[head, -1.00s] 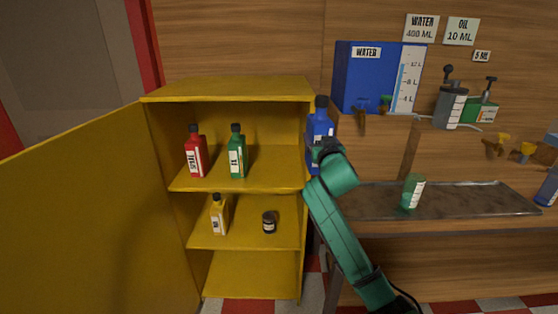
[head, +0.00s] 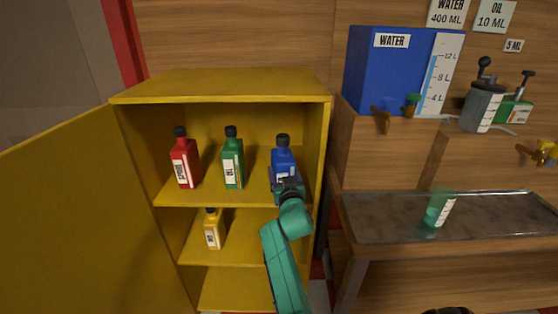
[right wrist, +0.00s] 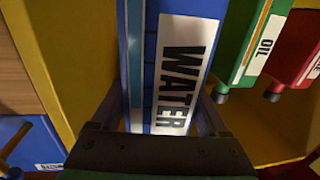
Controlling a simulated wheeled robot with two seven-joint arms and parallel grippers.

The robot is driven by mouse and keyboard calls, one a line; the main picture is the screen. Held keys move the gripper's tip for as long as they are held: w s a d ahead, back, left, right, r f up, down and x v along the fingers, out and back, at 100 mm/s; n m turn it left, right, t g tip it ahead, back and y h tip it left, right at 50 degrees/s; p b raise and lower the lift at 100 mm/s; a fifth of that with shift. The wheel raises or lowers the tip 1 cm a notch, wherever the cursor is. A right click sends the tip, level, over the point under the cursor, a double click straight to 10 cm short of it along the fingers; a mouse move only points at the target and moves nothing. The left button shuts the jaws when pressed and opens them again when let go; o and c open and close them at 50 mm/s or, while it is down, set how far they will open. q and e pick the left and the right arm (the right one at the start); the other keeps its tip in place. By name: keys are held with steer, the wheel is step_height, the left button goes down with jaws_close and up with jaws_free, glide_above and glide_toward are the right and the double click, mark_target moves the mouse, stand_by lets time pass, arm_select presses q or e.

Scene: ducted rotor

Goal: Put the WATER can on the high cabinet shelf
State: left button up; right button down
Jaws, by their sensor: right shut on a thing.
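The blue WATER can (head: 283,158) is upright in the high shelf opening of the yellow cabinet (head: 220,86), at the right side. My right gripper (head: 288,187) is shut on it from the front. In the right wrist view the WATER label of the can (right wrist: 178,70) fills the gap between the fingers of my right gripper (right wrist: 160,112). The can's base is hidden behind the gripper in the head view, so I cannot tell whether it touches the high shelf (head: 205,198). My left gripper is out of view.
A green OIL can (head: 232,162) and a red can (head: 184,162) stand on the high shelf, left of the blue can. A yellow can (head: 213,231) stands one shelf lower. The open cabinet door (head: 80,210) is at left. A bench with a blue tank (head: 385,75) is at right.

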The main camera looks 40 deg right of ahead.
steer(key=shift+w+r, duration=0.1)
steer(key=shift+r, duration=0.2)
steer(key=shift+s+a+r, duration=0.35)
steer(key=shift+s+r, duration=0.2)
steer(key=shift+s, duration=0.1)
arm_select(q)
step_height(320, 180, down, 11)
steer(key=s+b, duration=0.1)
steer(key=b, duration=1)
arm_select(e)
steer(key=s+d+f+x, duration=0.1)
steer(key=d+f+x, duration=0.1)
steer(key=x, duration=1.2)
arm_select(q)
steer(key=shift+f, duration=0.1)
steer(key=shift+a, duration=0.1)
arm_select(e)
steer(key=shift+a, duration=0.1)
